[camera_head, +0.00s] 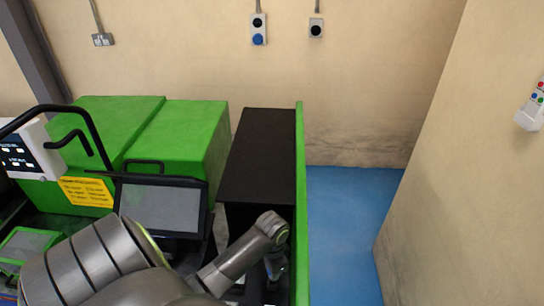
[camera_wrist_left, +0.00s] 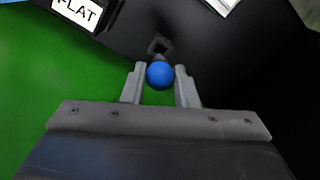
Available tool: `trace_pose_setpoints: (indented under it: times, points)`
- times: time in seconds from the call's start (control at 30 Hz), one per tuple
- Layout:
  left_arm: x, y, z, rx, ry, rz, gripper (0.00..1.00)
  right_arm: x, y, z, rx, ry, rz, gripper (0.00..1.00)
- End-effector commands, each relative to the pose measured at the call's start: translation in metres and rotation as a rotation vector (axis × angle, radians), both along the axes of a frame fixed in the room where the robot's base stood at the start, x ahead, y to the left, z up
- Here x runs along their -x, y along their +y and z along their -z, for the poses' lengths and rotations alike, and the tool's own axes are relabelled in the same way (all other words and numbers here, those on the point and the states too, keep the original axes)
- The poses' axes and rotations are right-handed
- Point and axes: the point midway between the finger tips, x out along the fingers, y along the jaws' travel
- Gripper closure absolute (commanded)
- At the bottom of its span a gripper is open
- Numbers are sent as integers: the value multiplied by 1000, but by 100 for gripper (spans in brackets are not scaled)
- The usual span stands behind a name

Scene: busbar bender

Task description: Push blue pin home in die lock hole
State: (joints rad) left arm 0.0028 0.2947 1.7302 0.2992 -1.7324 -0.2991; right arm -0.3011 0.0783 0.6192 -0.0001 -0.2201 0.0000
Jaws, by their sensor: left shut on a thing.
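In the left wrist view, the round blue head of the blue pin (camera_wrist_left: 159,76) sits between the two grey fingers of my left gripper (camera_wrist_left: 160,70), which is shut on it. Just beyond the pin is a small dark block with a diamond-like outline (camera_wrist_left: 158,44), against a black surface. I cannot tell whether this is the die lock or how deep the pin sits in any hole. In the head view my left gripper (camera_head: 275,264) is low inside the machine, beside the green side panel; the pin is not visible there. My right gripper is not in view.
A green panel (camera_wrist_left: 45,75) and a label reading "FLAT" (camera_wrist_left: 78,12) lie left in the wrist view. In the head view, a black-topped housing (camera_head: 258,150) and tall green panel (camera_head: 301,190) border the arm. A screen (camera_head: 160,208) stands left. Blue floor (camera_head: 340,230) is clear.

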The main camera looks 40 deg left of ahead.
Motion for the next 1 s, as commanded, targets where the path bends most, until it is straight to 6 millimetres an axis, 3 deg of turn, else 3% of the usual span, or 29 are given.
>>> trace_pose_setpoints:
  times: [0.67, 1.0]
  points:
    - [0, 0, 7, -1, -1, 0, 100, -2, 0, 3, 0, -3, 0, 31]
    - [0, 0, 6, 0, 1, 0, 100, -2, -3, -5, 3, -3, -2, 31]
